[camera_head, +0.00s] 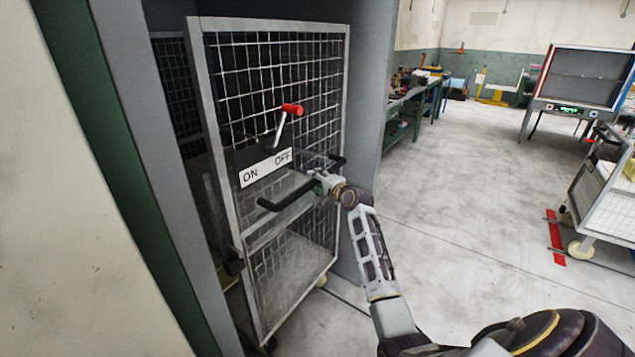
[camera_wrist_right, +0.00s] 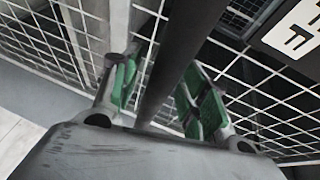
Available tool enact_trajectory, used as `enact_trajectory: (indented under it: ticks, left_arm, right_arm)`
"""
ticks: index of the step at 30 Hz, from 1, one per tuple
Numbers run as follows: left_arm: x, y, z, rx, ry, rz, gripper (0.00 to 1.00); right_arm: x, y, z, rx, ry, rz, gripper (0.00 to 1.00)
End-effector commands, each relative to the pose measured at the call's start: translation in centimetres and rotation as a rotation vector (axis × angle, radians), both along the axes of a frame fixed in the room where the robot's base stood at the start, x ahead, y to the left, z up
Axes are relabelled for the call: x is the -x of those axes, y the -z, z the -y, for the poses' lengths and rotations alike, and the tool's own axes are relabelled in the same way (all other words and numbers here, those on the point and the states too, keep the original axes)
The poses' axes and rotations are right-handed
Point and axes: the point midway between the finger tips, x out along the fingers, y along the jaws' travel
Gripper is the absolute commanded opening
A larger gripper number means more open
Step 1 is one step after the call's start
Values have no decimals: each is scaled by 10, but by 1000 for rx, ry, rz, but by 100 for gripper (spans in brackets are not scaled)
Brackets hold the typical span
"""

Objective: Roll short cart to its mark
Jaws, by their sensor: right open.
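A mesh-sided cart (camera_head: 347,70) with a grey frame stands upright in the grey bay. A black handle bar (camera_head: 283,201) sticks out from its front. My right gripper (camera_head: 318,178) is at this bar, toward its right part. In the right wrist view, the dark bar (camera_wrist_right: 182,50) runs between the two green-padded fingers of my right gripper (camera_wrist_right: 155,95), which are open around it. A second, lower cart (camera_head: 612,205) with mesh sides stands at the right edge, partly cut off. A red floor mark (camera_head: 556,238) lies beside it. My left gripper is out of view.
A plate marked ON and OFF (camera_head: 265,168) and a red-tipped lever (camera_head: 291,109) are on the mesh cart's front. The bay's grey post (camera_head: 368,120) stands close to its right. A green workbench (camera_head: 408,97) stands behind. The concrete floor (camera_head: 450,200) between the carts is clear.

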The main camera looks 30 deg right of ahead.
Motion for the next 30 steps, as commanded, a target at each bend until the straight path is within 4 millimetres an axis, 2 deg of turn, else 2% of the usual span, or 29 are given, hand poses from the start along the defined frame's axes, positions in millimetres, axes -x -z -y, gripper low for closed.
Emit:
enact_trajectory:
  ticks: [5,15,30]
  left_arm:
    - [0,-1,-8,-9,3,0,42]
    - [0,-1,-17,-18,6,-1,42]
    - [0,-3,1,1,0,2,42]
  right_arm:
    - [0,0,0,0,0,0,43]
    - [0,0,0,0,0,0,0]
    - [1,1,0,0,-1,-3,0]
